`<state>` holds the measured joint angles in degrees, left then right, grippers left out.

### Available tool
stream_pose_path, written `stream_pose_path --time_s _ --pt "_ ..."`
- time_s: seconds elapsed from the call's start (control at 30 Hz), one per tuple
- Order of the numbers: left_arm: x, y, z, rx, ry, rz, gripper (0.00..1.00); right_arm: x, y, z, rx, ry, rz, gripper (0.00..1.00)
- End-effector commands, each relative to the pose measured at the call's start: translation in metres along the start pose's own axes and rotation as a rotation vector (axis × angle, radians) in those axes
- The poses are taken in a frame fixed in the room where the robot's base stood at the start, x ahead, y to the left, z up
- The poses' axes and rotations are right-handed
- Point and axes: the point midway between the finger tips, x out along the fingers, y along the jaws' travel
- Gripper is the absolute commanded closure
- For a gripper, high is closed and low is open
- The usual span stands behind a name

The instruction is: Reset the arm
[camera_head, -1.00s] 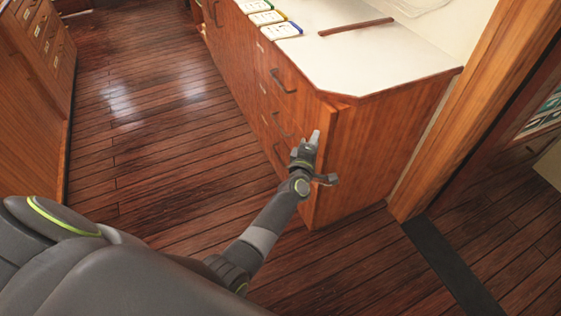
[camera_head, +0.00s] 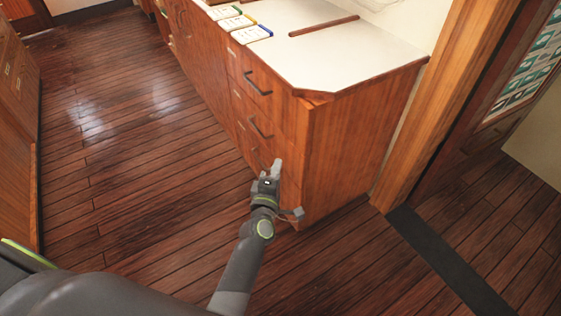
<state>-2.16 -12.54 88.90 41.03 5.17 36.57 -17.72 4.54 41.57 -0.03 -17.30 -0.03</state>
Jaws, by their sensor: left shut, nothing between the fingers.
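My left gripper (camera_head: 276,170) is in the camera_head view, low in front of the near corner of the wooden cabinet (camera_head: 340,160). Its fingers are together and hold nothing. My left arm (camera_head: 237,268) reaches up to it from the bottom left. The gripper overlaps the lower drawer front in the picture; I cannot tell whether it touches the cabinet. My right gripper is not in view.
The cabinet has a white top (camera_head: 345,62) with several label cards (camera_head: 237,23) and a brown wooden strip (camera_head: 324,26). Drawer handles (camera_head: 257,84) stick out from its front. A wooden door post (camera_head: 440,110) and dark threshold strip (camera_head: 450,260) are at right. The plank floor (camera_head: 140,150) at left is clear.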

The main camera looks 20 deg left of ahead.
Motion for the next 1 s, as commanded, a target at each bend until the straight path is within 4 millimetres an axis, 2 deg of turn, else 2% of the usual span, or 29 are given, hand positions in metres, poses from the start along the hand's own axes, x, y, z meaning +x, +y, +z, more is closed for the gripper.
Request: stream_pose_path --time_s 0.27,0.37,0.47,0.57,0.6,0.67,0.7,0.77,0.9,0.97,1.0 --pt "-0.003 -0.002 0.0 0.008 -0.001 -0.006 1.0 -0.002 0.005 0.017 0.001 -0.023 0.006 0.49" --pt "-0.008 -0.022 -0.001 0.074 -0.019 -0.057 1.0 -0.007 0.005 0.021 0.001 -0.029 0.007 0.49" --pt "-0.026 -0.069 -0.004 0.22 -0.067 -0.174 1.0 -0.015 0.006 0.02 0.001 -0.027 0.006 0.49" --pt "-0.06 -0.131 -0.013 0.419 -0.15 -0.33 1.0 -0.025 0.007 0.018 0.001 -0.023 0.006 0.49" --pt "-0.078 -0.157 -0.018 0.501 -0.192 -0.395 1.0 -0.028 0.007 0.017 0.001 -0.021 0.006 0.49" --pt "-0.107 -0.192 -0.028 0.615 -0.257 -0.488 1.0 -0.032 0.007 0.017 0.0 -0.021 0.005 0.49" --pt "-0.128 -0.214 -0.035 0.688 -0.304 -0.547 1.0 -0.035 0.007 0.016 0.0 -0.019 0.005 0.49" --pt "-0.162 -0.244 -0.048 0.791 -0.379 -0.634 1.0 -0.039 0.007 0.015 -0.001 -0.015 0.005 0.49" --pt "-0.248 -0.299 -0.082 1.003 -0.57 -0.821 1.0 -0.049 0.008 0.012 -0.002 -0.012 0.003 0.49" --pt "-0.288 -0.317 -0.097 1.081 -0.66 -0.896 1.0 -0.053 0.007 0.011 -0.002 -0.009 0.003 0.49" --pt "-0.314 -0.326 -0.108 1.129 -0.72 -0.942 1.0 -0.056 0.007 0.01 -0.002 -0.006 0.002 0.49"
